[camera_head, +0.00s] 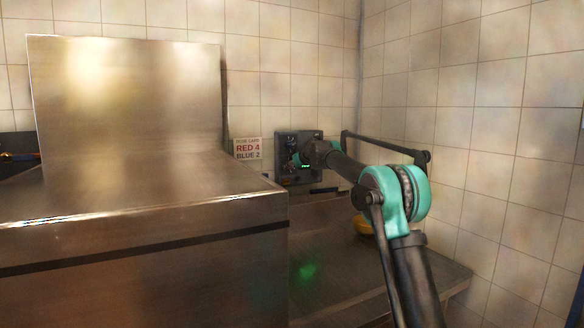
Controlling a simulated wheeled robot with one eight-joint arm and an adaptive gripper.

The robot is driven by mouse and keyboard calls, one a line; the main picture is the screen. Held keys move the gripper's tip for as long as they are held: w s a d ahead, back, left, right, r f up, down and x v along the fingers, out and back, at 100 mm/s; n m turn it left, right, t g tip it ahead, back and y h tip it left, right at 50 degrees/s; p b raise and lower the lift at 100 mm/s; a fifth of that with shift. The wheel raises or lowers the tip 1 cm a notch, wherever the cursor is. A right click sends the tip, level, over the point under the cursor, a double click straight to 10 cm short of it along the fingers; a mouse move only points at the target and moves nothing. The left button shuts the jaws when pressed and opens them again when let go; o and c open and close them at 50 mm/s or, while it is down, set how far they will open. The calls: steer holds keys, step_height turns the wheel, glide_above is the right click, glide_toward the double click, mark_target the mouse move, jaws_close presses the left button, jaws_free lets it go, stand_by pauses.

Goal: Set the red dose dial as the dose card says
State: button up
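The dose card (247,149) is on the tiled wall and reads "RED 4" and "BLUE 2". To its right, a dark dosing panel (284,137) is mounted on the wall with a small green lit display (306,166). My gripper (296,160) is at the front of this panel, with my arm reaching in from the lower right. It covers much of the panel. I cannot make out the red dose dial or its setting. The fingers are too small and dark to tell whether they are open, shut or touching a dial.
A large steel appliance (140,255) with a tall upright back plate (130,105) fills the left. A low dark counter (325,285) lies below the panel, with a green glow on it. A yellow object (362,226) sits there, partly behind my arm. A tiled wall closes the right side.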

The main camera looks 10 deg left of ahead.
steer(key=shift+x, duration=0.9)
steer(key=shift+c, duration=0.6)
jaws_close()
